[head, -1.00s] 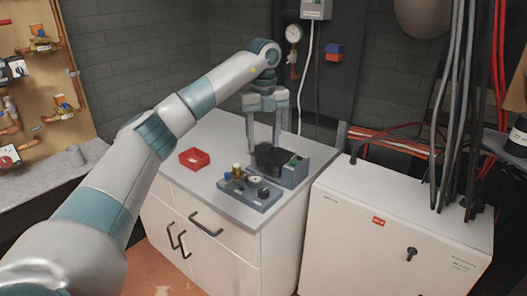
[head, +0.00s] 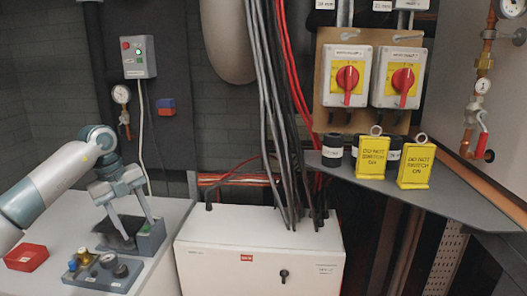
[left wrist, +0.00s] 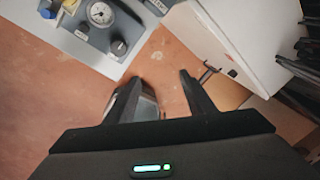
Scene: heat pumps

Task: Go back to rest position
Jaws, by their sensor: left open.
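My left gripper (head: 140,232) is at the left of the head view, its two fingers pointing down over the white cabinet top (head: 176,215). The fingers overlap a grey box with a dark top (head: 150,240) in that view; I cannot tell whether they touch it. In the left wrist view the gripper (left wrist: 158,92) is open, with nothing held between its fingers. My right gripper is not in view.
A grey gauge block (head: 100,272) and a red tray (head: 26,257) sit near the left gripper. A white electrical box (head: 255,255) stands right of the cabinet. A grey shelf (head: 455,205) with yellow tags (head: 371,157) is at the right.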

